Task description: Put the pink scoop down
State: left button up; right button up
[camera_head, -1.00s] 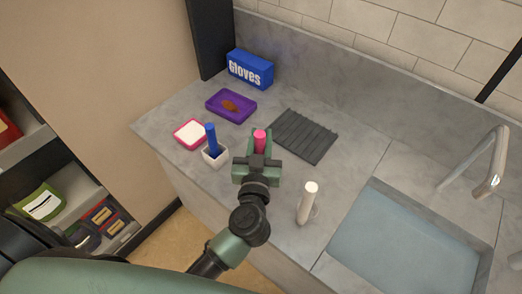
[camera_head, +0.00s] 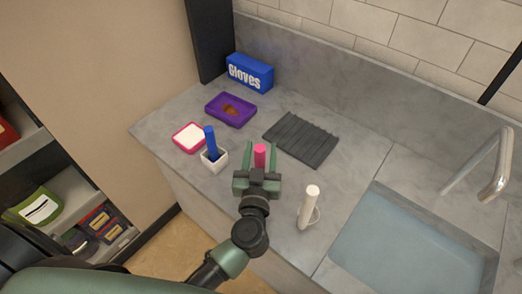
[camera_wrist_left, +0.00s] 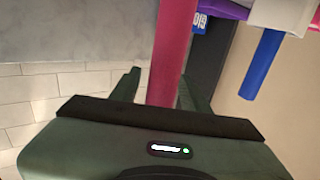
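The pink scoop (camera_head: 260,156) shows only as an upright pink handle on the counter, in front of the ribbed dark mat. Its lower end is hidden behind my left gripper (camera_head: 262,146). The gripper is open, with one finger on each side of the handle and gaps between. In the left wrist view the pink handle (camera_wrist_left: 170,50) stands between the spread fingers, and the scoop's head is out of sight. My right gripper is not in view.
A blue-handled tool stands in a white cup (camera_head: 217,162) to the left. A white-handled scoop (camera_head: 308,208) stands to the right, near the sink (camera_head: 410,250).

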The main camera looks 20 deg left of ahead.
pick_arm(q)
jog(key=b+v, duration=0.1)
jog(key=v, duration=1.1)
jog(key=shift+r, duration=0.15)
